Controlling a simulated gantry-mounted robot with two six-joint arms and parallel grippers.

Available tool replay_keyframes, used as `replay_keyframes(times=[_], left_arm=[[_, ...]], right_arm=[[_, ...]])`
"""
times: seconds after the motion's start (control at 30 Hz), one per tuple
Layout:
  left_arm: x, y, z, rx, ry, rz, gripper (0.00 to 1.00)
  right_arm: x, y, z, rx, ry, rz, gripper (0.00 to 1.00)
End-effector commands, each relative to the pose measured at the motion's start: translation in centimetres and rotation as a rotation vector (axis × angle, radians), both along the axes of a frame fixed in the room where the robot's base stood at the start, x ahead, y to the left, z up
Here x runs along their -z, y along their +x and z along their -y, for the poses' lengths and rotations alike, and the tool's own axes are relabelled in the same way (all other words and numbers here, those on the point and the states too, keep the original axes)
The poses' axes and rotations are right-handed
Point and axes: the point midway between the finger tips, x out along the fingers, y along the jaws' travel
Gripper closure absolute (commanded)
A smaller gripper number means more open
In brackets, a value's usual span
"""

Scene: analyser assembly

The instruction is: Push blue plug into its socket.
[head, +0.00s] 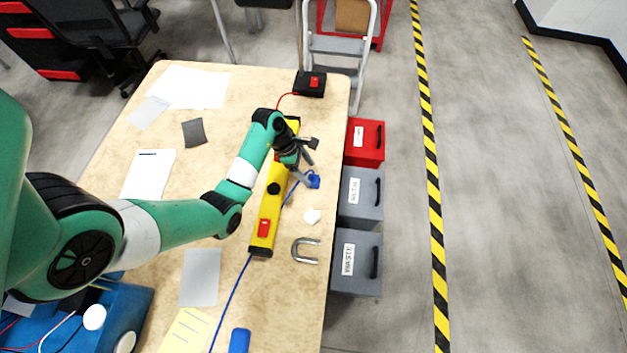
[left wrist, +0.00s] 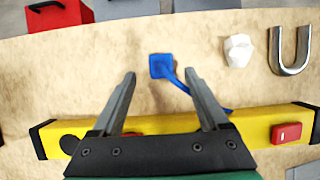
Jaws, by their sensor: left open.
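The blue plug (head: 314,181) lies on the wooden table near its right edge, beside the yellow bar. In the left wrist view the plug (left wrist: 160,65) is a small blue block with a blue cable running toward the yellow bar (left wrist: 180,123). My left gripper (head: 309,164) is open and empty, reaching over the yellow bar (head: 274,188). In the wrist view its fingertips (left wrist: 160,74) are spread to either side of the plug, which shows just beyond them; I cannot tell the height gap. I cannot make out the plug's socket. My right gripper is not in view.
A white lump (head: 311,216) and a metal U-shaped piece (head: 306,251) lie near the plug. A black box with a red switch (head: 311,84) stands at the far edge. Red and grey bins (head: 357,252) line the table's right side. A blue machine (head: 125,305) stands lower left.

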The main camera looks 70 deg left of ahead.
Motion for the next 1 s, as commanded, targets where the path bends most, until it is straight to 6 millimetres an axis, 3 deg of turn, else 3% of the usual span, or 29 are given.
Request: replay_keyframes(times=[0.4,0.77,1.0], left_arm=[[4.7,1.6,1.2,0.001,0.0,0.0,0.22],[4.7,1.7,1.2,0.0,0.001,0.0,0.22],[4.7,1.7,1.2,0.0,0.001,0.0,0.62]], right_arm=[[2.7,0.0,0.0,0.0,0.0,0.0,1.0],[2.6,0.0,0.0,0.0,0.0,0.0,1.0],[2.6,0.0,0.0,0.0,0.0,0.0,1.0]])
